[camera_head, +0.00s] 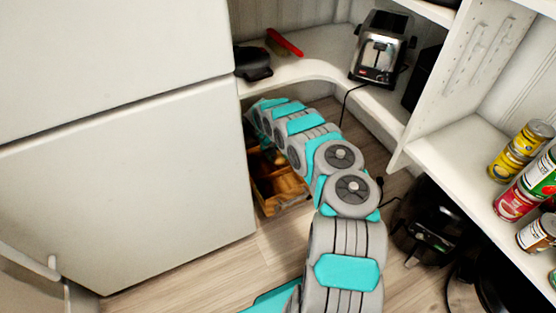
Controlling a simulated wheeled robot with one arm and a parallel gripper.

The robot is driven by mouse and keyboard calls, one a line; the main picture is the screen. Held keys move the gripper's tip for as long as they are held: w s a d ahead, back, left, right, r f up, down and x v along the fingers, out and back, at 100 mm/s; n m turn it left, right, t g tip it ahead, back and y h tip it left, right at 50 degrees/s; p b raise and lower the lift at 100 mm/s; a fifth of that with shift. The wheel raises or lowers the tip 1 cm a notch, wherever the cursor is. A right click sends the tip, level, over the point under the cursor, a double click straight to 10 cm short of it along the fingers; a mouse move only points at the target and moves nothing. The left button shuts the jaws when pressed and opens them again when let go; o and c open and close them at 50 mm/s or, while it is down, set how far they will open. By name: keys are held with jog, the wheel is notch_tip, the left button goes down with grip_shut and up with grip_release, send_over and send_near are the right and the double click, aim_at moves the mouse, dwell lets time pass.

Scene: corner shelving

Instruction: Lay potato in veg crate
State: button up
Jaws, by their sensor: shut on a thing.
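A wooden crate (289,205) stands on the floor in the head view, between the white fridge and my arm, under the corner shelf. Brown and orange-tan produce (272,182) shows in it, in shadow. I cannot tell the single pieces apart or pick out the potato. My arm reaches from the bottom of the view up and left, over the crate's right side. Its far end is beside the fridge edge, above the back of the crate. My gripper's fingers are hidden behind the arm and fridge, and so is anything between them.
The white fridge (120,150) closely bounds the left. The low corner shelf (310,68) holds a dark pan (253,63), a red-handled item (285,43) and a toaster (382,48). Cans (520,150) stand on the right shelf. A black appliance (432,222) is on the floor. Bare floor (215,275) lies in front.

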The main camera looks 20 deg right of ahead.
jog(key=shift+f, duration=0.8)
jog(key=shift+f, duration=0.4)
jog(key=shift+f+b, duration=0.2)
jog(key=shift+b, duration=0.1)
jog(key=o, duration=1.2)
jog(key=shift+r+p, duration=0.5)
jog(key=shift+r, duration=0.35)
jog(key=v, duration=1.1)
jog(key=shift+a+r, duration=0.2)
